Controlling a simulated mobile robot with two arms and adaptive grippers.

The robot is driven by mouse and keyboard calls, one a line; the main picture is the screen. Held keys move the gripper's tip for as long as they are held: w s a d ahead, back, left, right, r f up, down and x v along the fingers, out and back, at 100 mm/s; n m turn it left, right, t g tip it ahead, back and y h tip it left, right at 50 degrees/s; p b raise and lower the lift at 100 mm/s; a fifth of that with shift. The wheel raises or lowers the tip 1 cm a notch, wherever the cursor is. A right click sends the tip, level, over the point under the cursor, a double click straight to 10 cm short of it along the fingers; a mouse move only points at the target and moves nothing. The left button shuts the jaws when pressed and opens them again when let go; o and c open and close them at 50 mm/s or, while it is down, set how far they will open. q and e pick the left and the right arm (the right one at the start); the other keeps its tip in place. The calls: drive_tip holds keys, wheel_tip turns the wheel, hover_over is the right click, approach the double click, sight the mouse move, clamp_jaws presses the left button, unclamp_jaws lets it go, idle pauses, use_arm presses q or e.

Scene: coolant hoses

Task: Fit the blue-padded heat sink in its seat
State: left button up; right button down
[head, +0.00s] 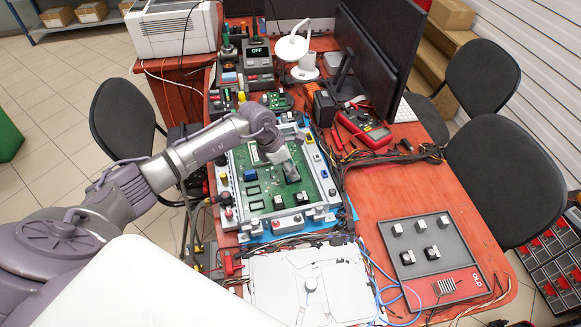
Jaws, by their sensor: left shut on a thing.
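My left gripper (289,172) reaches down over the green circuit board (247,163), just right of its middle. It is shut on a small piece that its fingers mostly hide. This appears to be the blue-padded heat sink, but I see no blue pad and cannot tell whether it touches the board. The seat under it is hidden. Two small dark-and-light heat sinks, one left (278,202) and one right (301,197), sit at the board's near edge. My right gripper is out of view.
A light frame with clamps (243,224) surrounds the board. A grey tray (420,279) at right holds several small heat sinks and a finned block (445,286). A red multimeter (365,130) and cables lie beyond.

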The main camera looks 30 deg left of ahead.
use_arm(q)
drive_tip(key=shift+f+b, duration=0.1)
drive_tip(key=shift+b, duration=0.2)
idle(0.7)
drive_tip(key=o, duration=1.2)
drive_tip(key=shift+o, duration=1.1)
drive_tip(key=shift+r+p, duration=2.2)
drive_tip(key=shift+r, duration=1.3)
